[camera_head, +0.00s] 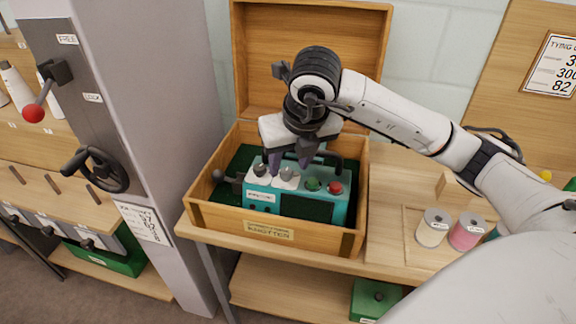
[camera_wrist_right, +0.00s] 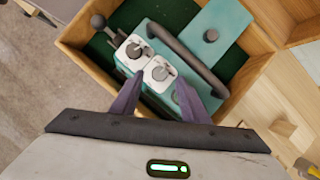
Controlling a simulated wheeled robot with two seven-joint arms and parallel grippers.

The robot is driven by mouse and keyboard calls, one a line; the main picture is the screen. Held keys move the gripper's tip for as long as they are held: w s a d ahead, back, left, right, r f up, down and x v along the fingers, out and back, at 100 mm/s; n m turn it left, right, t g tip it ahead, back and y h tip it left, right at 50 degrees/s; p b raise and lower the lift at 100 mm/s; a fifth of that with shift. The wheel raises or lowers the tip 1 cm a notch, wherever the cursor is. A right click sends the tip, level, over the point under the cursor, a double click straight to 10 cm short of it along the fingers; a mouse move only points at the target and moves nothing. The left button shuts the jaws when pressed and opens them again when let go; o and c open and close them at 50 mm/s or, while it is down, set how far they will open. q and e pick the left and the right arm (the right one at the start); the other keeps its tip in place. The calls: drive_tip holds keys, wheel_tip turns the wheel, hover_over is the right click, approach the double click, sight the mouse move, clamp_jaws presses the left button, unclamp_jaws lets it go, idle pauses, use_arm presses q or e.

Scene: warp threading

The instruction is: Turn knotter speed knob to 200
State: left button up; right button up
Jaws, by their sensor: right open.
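The teal knotter (camera_head: 305,205) sits in an open wooden case (camera_head: 205,215) lined in green. Its face carries two dials with pale plates, the left dial (camera_head: 260,170) and the right dial (camera_head: 287,175), plus a green button (camera_head: 313,184) and a red button (camera_head: 335,188). Their markings are too small to read. My right gripper (camera_head: 289,163) is open and empty above the dials, pointing down. In the right wrist view its purple fingers (camera_wrist_right: 158,88) stand either side of the right dial (camera_wrist_right: 159,73); contact cannot be told. The left dial (camera_wrist_right: 134,48) is outside the fingers. My left gripper is not in view.
A dark carry handle (camera_wrist_right: 190,60) arches over the knotter close to my fingers. The case lid (camera_head: 310,50) stands open behind. White (camera_head: 433,228) and pink (camera_head: 467,232) thread spools stand right. A grey cabinet with a handwheel (camera_head: 95,170) stands left.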

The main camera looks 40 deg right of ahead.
drive_tip(key=shift+x, duration=1.05)
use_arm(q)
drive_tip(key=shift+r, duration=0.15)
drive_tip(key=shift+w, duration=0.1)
use_arm(e)
drive_tip(key=shift+c, duration=0.2)
